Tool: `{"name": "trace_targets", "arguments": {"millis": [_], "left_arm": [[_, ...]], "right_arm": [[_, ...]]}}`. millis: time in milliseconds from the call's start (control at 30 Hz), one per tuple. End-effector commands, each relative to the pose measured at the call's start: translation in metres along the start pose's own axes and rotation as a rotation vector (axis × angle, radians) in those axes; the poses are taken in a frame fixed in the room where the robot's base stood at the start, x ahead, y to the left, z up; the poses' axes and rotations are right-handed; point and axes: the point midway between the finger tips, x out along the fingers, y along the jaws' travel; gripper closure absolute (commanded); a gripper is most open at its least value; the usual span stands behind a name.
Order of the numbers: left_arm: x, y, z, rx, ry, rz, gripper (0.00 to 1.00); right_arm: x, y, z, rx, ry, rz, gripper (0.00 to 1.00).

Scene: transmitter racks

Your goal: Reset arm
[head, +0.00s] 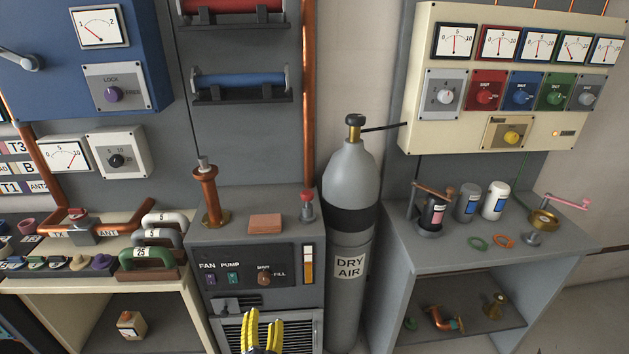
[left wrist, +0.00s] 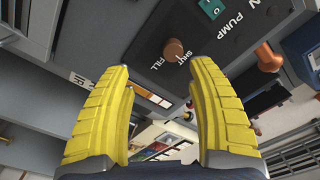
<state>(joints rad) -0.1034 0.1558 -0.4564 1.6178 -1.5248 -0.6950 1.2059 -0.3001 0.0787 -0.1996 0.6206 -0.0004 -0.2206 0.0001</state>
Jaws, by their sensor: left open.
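My left gripper (head: 262,333) shows at the bottom of the head view, with yellow ridged fingers pointing up in front of the louvred grille of the grey pump cabinet. In the left wrist view its two yellow fingers (left wrist: 160,115) stand wide apart with nothing between them. Beyond the fingertips is the dark control panel with the brown SHUT/FILL knob (left wrist: 174,48), which also shows in the head view (head: 264,278). The gripper looks apart from the knob. The left arm itself is mostly out of the picture. My right gripper is in neither view.
The grey dry air cylinder (head: 348,220) stands right of the pump cabinet (head: 205,242). A grey shelf table (head: 455,250) at right holds small bottles and rings. A bench (head: 75,250) with numbered green, grey and white handles is at left. Gauge panels hang above.

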Motion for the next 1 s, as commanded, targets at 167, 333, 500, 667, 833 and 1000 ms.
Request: {"name": "trace_targets", "arguments": {"millis": [167,333,500,667,833,1000], "left_arm": [[-0.016,0.068,0.084,0.099,-0.171,0.221,0.42],[-0.058,0.127,0.167,0.123,-0.328,0.423,0.42],[-0.122,0.174,0.244,0.097,-0.479,0.600,0.42],[-0.197,0.207,0.307,0.032,-0.623,0.733,0.42],[-0.289,0.231,0.362,-0.068,-0.788,0.831,0.42],[-0.381,0.239,0.403,-0.183,-0.962,0.869,0.42]], "right_arm": [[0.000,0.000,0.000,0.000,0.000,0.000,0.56],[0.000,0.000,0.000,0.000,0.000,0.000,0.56],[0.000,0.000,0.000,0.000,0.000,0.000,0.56],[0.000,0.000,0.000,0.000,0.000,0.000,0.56],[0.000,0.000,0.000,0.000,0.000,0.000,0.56],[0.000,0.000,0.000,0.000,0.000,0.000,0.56]]}}
